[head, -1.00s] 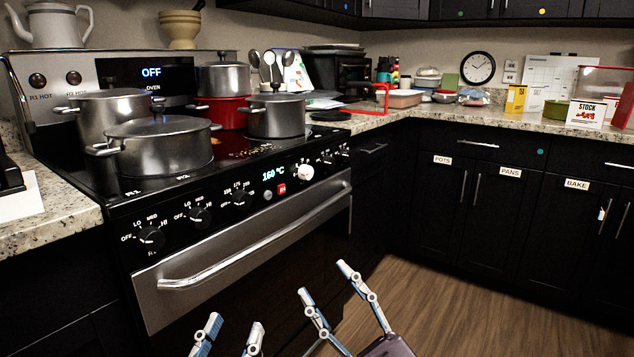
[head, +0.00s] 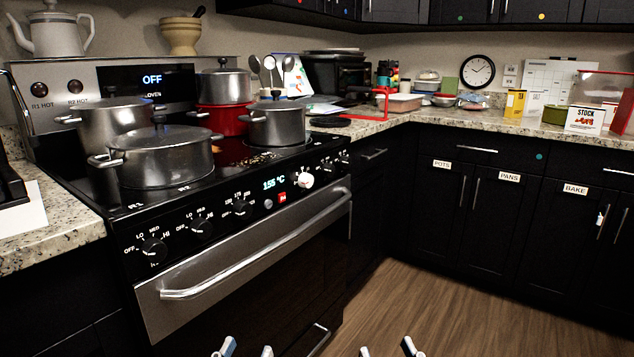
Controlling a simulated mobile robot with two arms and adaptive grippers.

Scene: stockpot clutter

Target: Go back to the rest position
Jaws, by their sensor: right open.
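My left gripper (head: 246,350) shows only its two fingertips at the bottom edge of the head view. They stand apart with nothing between them. My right gripper (head: 387,350) also shows only its two fingertips at the bottom edge, to the right. They are apart and empty. Both grippers are in front of the stove (head: 240,285), low and clear of its oven handle (head: 255,252). The rest of both grippers and arms is outside the picture.
Several pots stand on the stovetop, including a large lidded stockpot (head: 160,158) at the front and a red pot (head: 224,120) behind. A granite counter (head: 480,122) with clutter runs along the back right. The wooden floor (head: 440,310) at right is clear.

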